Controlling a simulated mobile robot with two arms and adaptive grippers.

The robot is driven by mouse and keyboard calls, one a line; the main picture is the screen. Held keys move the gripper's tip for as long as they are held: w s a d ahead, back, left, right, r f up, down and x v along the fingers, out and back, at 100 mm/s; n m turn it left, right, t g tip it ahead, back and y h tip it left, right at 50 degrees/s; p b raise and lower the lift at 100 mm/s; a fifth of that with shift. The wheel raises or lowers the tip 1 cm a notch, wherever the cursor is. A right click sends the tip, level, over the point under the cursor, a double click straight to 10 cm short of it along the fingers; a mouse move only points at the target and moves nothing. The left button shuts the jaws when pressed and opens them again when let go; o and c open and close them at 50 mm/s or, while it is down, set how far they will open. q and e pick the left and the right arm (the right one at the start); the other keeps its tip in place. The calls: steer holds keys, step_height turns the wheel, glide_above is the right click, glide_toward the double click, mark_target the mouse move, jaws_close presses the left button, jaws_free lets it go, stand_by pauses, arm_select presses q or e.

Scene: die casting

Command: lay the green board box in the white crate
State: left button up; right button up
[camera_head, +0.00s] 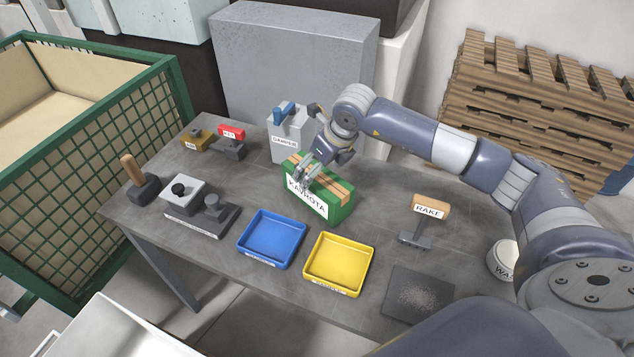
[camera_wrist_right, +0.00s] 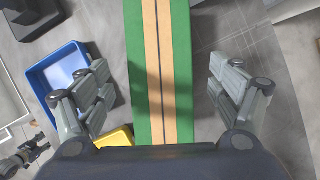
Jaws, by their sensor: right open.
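The green board box (camera_head: 322,205) stands on the grey table, with tan strips on top and a white KAVROTA label on its front. My right gripper (camera_head: 304,172) is over its top. In the right wrist view the box (camera_wrist_right: 161,75) lies between the spread fingers of the gripper (camera_wrist_right: 162,92), with a gap on each side. A white crate (camera_head: 108,325) shows partly at the lower left, below and in front of the table; its inside is mostly cut off. A grey jointed part at the wrist view's lower left may be my left gripper (camera_wrist_right: 22,157), too small to read.
A blue tray (camera_head: 272,238) and a yellow tray (camera_head: 339,263) lie in front of the box. The DAMPER block (camera_head: 287,142) stands close behind. A RAKE tool (camera_head: 428,215) is to the right, a press-like fixture (camera_head: 200,208) to the left. A green mesh bin (camera_head: 130,130) borders the table's left.

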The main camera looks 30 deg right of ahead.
steer(key=shift+w+a+f, duration=0.2)
steer(key=shift+f, duration=0.5)
steer(key=shift+w+f, duration=0.15)
steer(key=shift+f, duration=0.2)
steer(key=p+x, duration=0.2)
steer(key=x, duration=0.2)
steer(key=shift+d+f, duration=0.15)
steer(key=shift+f, duration=0.4)
steer(key=shift+c, duration=0.8)
steer(key=shift+r, duration=0.1)
steer(key=c, duration=1.4)
arm_select(q)
steer(key=shift+s+a+r, duration=0.1)
steer(key=shift+s+r, duration=0.2)
steer(key=shift+r, duration=0.25)
steer(key=shift+s+r, duration=0.3)
steer(key=shift+r, duration=0.25)
arm_select(e)
steer(key=shift+w, duration=0.1)
steer(key=shift+c, duration=1.4)
steer(key=shift+r, duration=0.1)
